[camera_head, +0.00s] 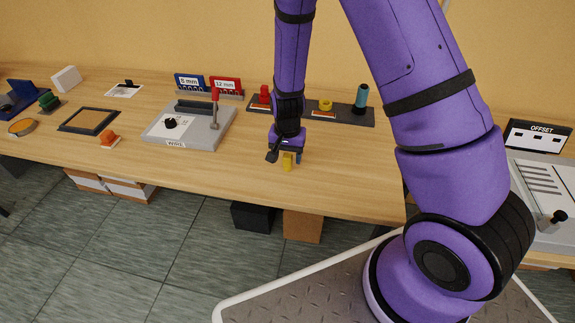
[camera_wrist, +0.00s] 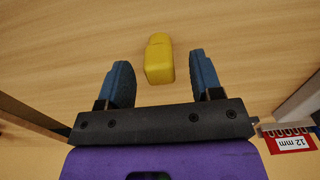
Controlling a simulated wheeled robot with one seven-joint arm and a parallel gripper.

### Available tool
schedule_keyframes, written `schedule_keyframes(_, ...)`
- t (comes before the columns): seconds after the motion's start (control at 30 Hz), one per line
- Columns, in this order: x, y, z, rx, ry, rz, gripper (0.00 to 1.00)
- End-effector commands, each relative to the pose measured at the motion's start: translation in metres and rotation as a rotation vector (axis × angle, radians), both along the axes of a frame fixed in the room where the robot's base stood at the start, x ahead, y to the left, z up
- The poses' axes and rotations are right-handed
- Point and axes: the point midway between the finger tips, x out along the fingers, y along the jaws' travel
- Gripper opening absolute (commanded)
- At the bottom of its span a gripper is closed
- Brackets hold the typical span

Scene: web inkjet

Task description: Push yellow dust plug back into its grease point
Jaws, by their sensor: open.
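A small yellow piece (camera_head: 287,163), which may be the dust plug, shows right at my gripper (camera_head: 288,156) above the bare wooden table. In the wrist view the yellow piece (camera_wrist: 159,62) lies between the two blue fingertips of my gripper (camera_wrist: 159,66), with a gap on each side. My gripper is open and points down. Another yellow round piece (camera_head: 326,104) stands on a dark strip at the back. I cannot make out a grease point in either view.
A grey panel box (camera_head: 205,134) with a knob and a red-topped lever stands left of my gripper. The dark strip (camera_head: 345,117) also holds a red piece (camera_head: 264,93) and a teal cylinder (camera_head: 361,97). Table around my gripper is clear. A red "12 mm" sign (camera_wrist: 290,142) shows at right.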

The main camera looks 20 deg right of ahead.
Motion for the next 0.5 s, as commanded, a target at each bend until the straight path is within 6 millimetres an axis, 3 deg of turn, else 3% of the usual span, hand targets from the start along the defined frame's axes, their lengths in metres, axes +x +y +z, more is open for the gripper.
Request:
schedule_keyframes(0.23, 0.001, -0.001, -0.032, 0.000, 0.002, -0.001, 0.60)
schedule_keyframes(0.5, 0.001, -0.001, -0.039, 0.000, -0.001, 0.000, 0.60)
